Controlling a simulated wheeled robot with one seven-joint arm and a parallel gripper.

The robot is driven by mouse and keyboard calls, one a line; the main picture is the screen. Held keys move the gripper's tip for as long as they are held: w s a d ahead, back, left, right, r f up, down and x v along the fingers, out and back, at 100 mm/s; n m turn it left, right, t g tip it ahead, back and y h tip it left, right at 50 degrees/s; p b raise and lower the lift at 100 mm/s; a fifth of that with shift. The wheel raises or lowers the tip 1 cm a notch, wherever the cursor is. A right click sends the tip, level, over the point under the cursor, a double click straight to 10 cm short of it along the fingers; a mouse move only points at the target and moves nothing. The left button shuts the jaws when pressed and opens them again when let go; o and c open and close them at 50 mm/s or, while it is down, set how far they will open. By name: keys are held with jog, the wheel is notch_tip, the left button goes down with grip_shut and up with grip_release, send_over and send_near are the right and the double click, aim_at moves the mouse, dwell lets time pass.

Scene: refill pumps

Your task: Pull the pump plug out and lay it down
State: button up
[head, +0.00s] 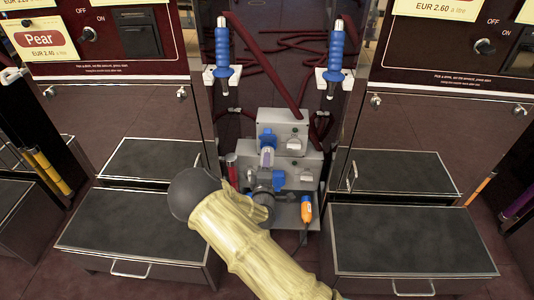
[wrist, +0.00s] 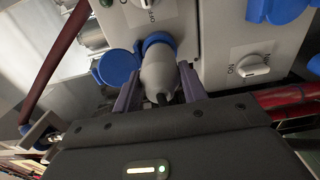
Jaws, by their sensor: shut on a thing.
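The grey pump plug (wrist: 158,70) shows in the wrist view, its front end at a blue socket ring (wrist: 158,41). Whether it is fully seated there I cannot tell. A round blue socket lid (wrist: 119,68) hangs open beside it. My gripper (wrist: 160,76) is shut on the plug, one finger on each side of it. In the head view my forearm reaches to the grey pump boxes (head: 312,160) at the centre, and my gripper (head: 264,183) is mostly hidden among dark parts and blue lids there.
A white switch knob (wrist: 253,66) and another blue lid (wrist: 282,9) are close by. Blue-handled nozzles (head: 222,50) hang above.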

jog(key=shift+s+a+p, duration=0.1)
jog(key=shift+s+p, duration=0.45)
jog(key=shift+s, duration=1.95)
